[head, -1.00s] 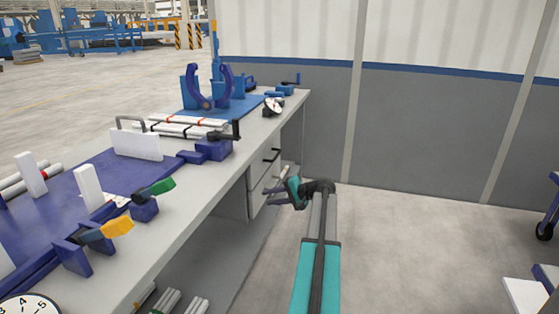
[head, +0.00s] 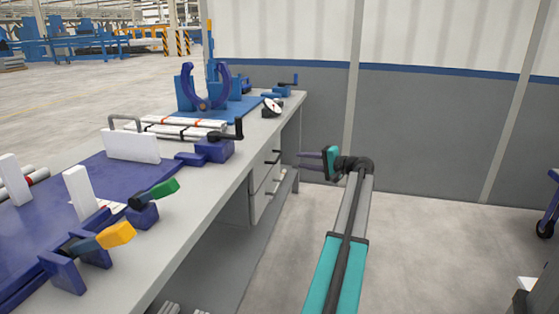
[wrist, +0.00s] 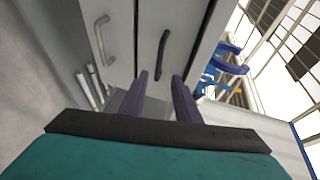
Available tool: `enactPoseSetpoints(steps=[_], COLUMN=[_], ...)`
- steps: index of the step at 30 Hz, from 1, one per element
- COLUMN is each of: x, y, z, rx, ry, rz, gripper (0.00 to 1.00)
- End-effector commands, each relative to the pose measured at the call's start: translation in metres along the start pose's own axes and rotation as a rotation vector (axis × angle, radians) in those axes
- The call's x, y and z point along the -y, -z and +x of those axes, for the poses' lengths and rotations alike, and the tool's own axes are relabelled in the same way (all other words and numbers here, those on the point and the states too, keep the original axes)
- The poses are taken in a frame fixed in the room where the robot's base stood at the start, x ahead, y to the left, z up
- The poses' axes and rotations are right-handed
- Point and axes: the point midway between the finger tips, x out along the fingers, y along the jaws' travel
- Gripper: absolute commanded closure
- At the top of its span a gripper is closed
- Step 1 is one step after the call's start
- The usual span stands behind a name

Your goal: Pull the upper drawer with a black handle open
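The upper drawer (head: 265,165) sits under the right end of the workbench, and its black handle (head: 272,157) shows on its front. In the wrist view the black handle (wrist: 162,56) lies beyond the fingertips, roughly between their lines. The upper drawer front (wrist: 180,30) looks flush with its neighbour. My gripper (head: 303,161) is to the right of the drawers, at about the height of the black handle. My gripper (wrist: 159,75) is open and empty in the wrist view, its two fingers apart. They do not appear to touch the handle.
A lower drawer (head: 265,196) with a silver handle (wrist: 101,40) is beside it. The workbench (head: 190,205) carries blue fixtures, clamps and white pipes. A grey wall (head: 420,130) stands behind.

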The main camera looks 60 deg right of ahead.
Motion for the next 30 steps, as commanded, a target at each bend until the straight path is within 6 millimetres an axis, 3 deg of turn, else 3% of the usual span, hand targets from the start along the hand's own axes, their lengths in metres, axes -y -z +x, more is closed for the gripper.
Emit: enactPoseSetpoints(steps=[5,11,30], x=[-0.002,-0.004,-0.006], y=[0.005,0.008,0.011], z=[-0.004,0.004,0.09], rx=[-0.008,-0.011,-0.013], ry=[-0.001,-0.002,-0.003], rz=[0.001,0.002,0.003], gripper=[0.71,0.71,0.71])
